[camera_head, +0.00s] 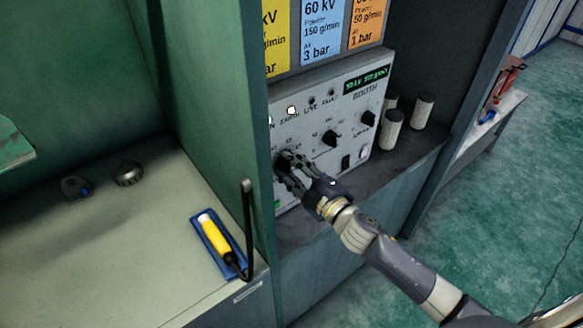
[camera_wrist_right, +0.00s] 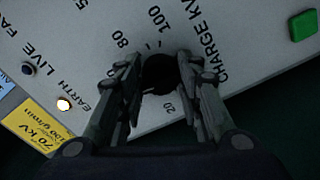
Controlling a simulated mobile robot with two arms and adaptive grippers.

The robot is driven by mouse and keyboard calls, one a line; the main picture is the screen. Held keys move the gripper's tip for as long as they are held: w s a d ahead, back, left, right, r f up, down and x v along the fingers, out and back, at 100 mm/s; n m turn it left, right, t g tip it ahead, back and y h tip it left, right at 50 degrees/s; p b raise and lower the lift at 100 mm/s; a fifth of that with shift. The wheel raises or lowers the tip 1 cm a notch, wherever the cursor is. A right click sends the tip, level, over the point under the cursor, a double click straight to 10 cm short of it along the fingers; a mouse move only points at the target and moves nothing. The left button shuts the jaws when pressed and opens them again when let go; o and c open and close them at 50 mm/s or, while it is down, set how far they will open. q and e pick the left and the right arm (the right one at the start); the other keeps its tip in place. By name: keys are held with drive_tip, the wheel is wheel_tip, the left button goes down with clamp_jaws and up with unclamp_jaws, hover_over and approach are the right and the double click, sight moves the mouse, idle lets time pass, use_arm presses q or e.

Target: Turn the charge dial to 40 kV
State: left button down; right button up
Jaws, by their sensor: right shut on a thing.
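The charge dial (camera_wrist_right: 158,76) is a black knob on the light grey control panel (camera_head: 318,118). In the right wrist view it sits between my right gripper's fingers (camera_wrist_right: 158,85), with 20, 80 and 100 printed around it and "CHARGE KV" beside it. My right gripper (camera_head: 284,163) reaches the left part of the panel in the head view and is shut on the dial. The fingers cover part of the scale, and I cannot read the dial's pointer. My left gripper is not in view.
Other black knobs (camera_head: 332,138) are on the panel. White cylinders (camera_head: 391,130) stand right of it. A green partition (camera_head: 228,110) is close on the left. A yellow-handled tool (camera_head: 213,232) lies on a blue tray on the left bench (camera_head: 150,245).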

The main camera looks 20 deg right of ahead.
drive_tip(key=n, duration=0.6)
drive_tip(key=shift+n, duration=0.3)
idle(0.4)
drive_tip(key=o, duration=1.1)
drive_tip(key=v, duration=1.2)
drive_tip(key=shift+r, duration=0.1)
